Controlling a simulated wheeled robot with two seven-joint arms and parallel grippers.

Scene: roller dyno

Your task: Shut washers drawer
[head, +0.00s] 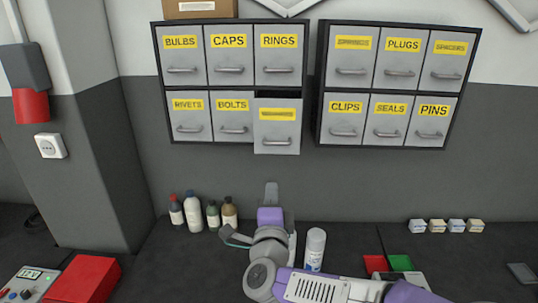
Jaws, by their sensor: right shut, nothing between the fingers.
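In the left wall cabinet (153,55), the bottom right drawer (277,133) is pulled out, and a dark gap shows above its front. Its yellow label is too blurred to read, so I cannot confirm that it says washers. The top left drawer (351,58) of the right cabinet also has an unreadable label, and its front looks flush. My right gripper (271,187) is shut and empty, pointing up toward the wall, below the pulled-out drawer and apart from it. My left gripper is not in view.
Several bottles (194,213) stand on the dark bench left of my right arm. A white spray can (315,248) stands close to its right. Several small boxes (437,226) sit farther right. The wall between bench and cabinets is clear.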

